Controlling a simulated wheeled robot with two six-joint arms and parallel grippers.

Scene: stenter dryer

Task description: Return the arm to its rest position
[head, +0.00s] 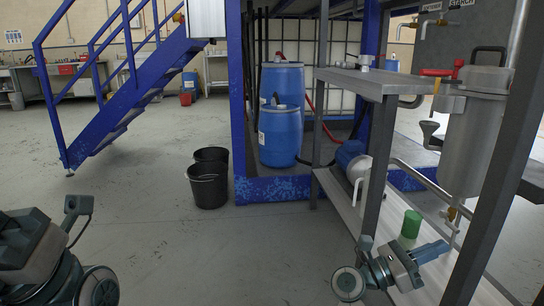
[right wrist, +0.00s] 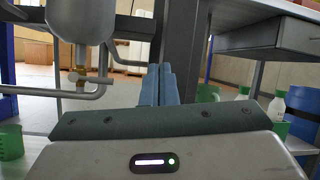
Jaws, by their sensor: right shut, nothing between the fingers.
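My right gripper (head: 432,252) is at the lower right of the head view, in front of the grey metal rack. Its blue fingers point right, toward the rack's lower shelf. In the right wrist view the fingers (right wrist: 160,84) are pressed together with nothing between them. My left arm shows at the lower left of the head view, folded low, but its fingertips do not show.
The rack's grey post (head: 376,170) and lower shelf (head: 335,190) are close to my right arm. A steel vessel (head: 475,130) hangs above right. Black buckets (head: 208,187) stand on otherwise open floor.

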